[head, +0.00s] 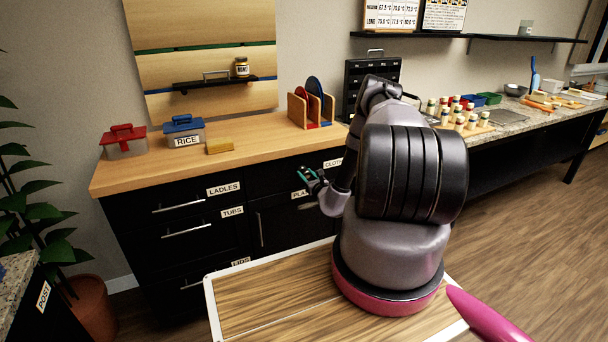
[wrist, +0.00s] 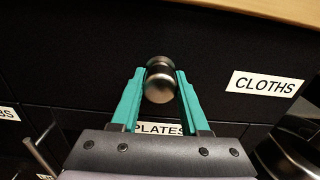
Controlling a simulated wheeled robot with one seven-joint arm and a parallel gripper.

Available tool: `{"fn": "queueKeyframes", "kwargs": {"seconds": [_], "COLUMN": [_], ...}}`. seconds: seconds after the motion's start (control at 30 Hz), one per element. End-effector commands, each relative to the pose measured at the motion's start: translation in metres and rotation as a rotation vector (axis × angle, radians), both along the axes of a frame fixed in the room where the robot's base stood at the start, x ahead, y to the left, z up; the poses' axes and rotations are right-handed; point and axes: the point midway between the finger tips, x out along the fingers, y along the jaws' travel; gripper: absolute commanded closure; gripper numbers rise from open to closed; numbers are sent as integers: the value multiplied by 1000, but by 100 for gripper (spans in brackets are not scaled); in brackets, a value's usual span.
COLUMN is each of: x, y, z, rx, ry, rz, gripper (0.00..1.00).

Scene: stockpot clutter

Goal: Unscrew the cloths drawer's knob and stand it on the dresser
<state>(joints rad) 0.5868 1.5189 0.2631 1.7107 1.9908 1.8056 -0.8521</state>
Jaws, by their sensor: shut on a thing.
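The knob (wrist: 159,80) is round, metallic and dark silver, and shows in the wrist view between my gripper's teal fingers. My gripper (wrist: 160,77) is shut on it. The knob is at the front of the black cloths drawer (wrist: 230,55), left of the white CLOTHS label (wrist: 265,85). I cannot tell whether the knob still touches the drawer front. In the head view my gripper (head: 307,174) is at the dresser front, and the knob is too small to make out. The dresser's wooden top (head: 240,158) is above it.
The front of the top between block and rack is clear. A PLATES label (wrist: 158,129) is below my gripper.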

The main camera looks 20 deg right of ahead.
Motion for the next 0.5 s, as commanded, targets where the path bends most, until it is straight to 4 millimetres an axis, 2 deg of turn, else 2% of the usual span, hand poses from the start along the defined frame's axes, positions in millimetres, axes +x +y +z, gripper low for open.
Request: {"fn": "queueKeyframes", "kwargs": {"seconds": [0.17,0.5], "x": [0,-5], "y": [2,0], "z": [0,0], "rx": [-224,-221], "ry": [-7,-7], "rz": [4,0], "gripper": [100,100]}}
